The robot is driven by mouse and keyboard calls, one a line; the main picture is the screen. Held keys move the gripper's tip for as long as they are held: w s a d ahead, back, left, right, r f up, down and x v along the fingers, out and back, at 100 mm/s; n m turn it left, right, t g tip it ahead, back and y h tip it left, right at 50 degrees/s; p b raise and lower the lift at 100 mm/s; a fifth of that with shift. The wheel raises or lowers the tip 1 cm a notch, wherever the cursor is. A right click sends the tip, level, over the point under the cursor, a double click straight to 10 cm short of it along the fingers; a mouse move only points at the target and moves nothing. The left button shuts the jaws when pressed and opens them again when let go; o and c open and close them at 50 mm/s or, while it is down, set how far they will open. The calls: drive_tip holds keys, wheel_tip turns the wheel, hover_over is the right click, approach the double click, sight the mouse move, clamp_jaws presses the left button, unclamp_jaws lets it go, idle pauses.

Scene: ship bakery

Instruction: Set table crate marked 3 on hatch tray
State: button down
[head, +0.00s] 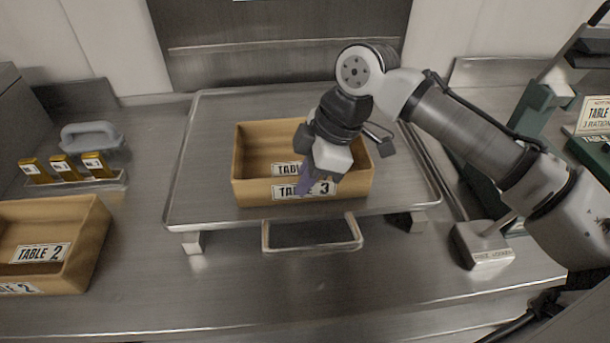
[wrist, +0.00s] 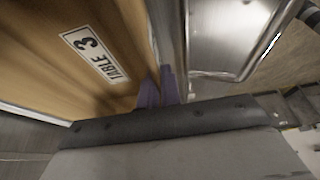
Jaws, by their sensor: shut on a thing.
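The table crate marked 3 (head: 250,165) is a tan open box with "TABLE 3" labels. In the head view it is over the middle of the hatch tray (head: 200,150), a wide metal tray with a front handle. The crate looks upright and level; I cannot tell whether its base touches the tray. My gripper (head: 305,182) is shut on the crate's front wall, its purple fingers either side of it. The wrist view shows the fingers (wrist: 159,92) at the wall and the crate's inside label (wrist: 92,55). My arm hides the crate's back right part.
The table 2 crate (head: 85,235) stands on the counter at left. Behind it is a rack of yellow-tagged items (head: 65,168) with a grey handle. A metal block with a lever (head: 482,245) stands right of the tray, near green equipment (head: 540,110). The front counter is clear.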

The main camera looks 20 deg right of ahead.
drive_tip(key=c, duration=1.6)
unclamp_jaws()
drive_tip(key=shift+f, duration=0.1)
drive_tip(key=b+v, duration=0.1)
drive_tip(key=v, duration=1.1)
